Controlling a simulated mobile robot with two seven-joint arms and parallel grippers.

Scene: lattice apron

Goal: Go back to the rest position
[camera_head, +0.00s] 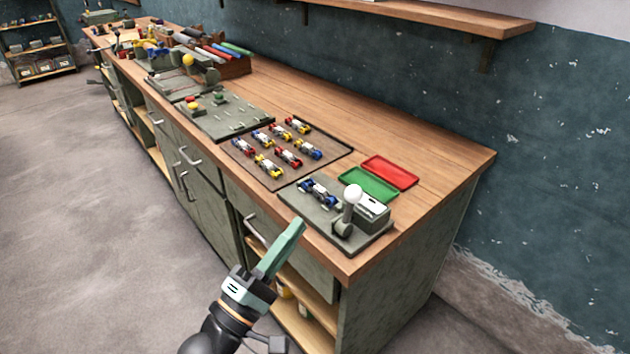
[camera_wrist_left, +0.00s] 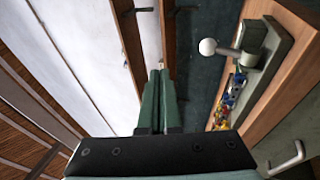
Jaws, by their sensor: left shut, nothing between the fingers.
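My left gripper (camera_head: 291,238) is shut and empty. It is in the air in front of the workbench (camera_head: 440,170), near the bench's front edge and close to the grey fixture plate (camera_head: 367,246). In the left wrist view its two green fingers (camera_wrist_left: 158,80) lie together with nothing between them. The fixture plate carries a blue toy car (camera_head: 318,191) and a lever with a white ball knob (camera_head: 352,194). The knob also shows in the left wrist view (camera_wrist_left: 207,46). My right gripper is not in view.
A dark tray (camera_head: 335,157) with several toy cars lies on the bench beside a green tray (camera_head: 368,184) and a red tray (camera_head: 390,172). Tools and fixtures crowd the far end. A shelf (camera_head: 430,18) hangs on the wall. The floor (camera_head: 100,200) at left is clear.

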